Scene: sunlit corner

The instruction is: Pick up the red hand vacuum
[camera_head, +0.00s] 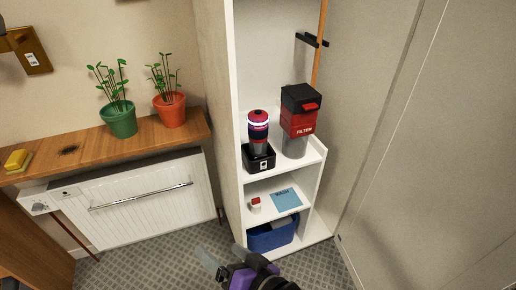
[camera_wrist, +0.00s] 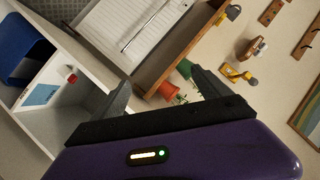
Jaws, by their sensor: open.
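An upright red and dark device with a pale ring, which looks like the red hand vacuum (camera_head: 258,128), stands in a black dock (camera_head: 259,160) on the upper shelf of the white cabinet. A red and black unit marked FILTER (camera_head: 299,118) with a grey lower part stands just right of it. My gripper (camera_head: 222,256) is low in front of the cabinet, below and apart from the vacuum. The wrist view shows my gripper (camera_wrist: 155,88) open, with nothing between its fingers. The vacuum is not visible in the wrist view.
The white cabinet (camera_head: 232,180) has side walls around its shelves. A lower shelf holds a blue card (camera_head: 285,200) and a small red-topped item (camera_head: 255,204); a blue bin (camera_head: 272,235) sits beneath. A wooden shelf (camera_head: 80,155) with two potted plants is left, above a white radiator (camera_head: 140,200).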

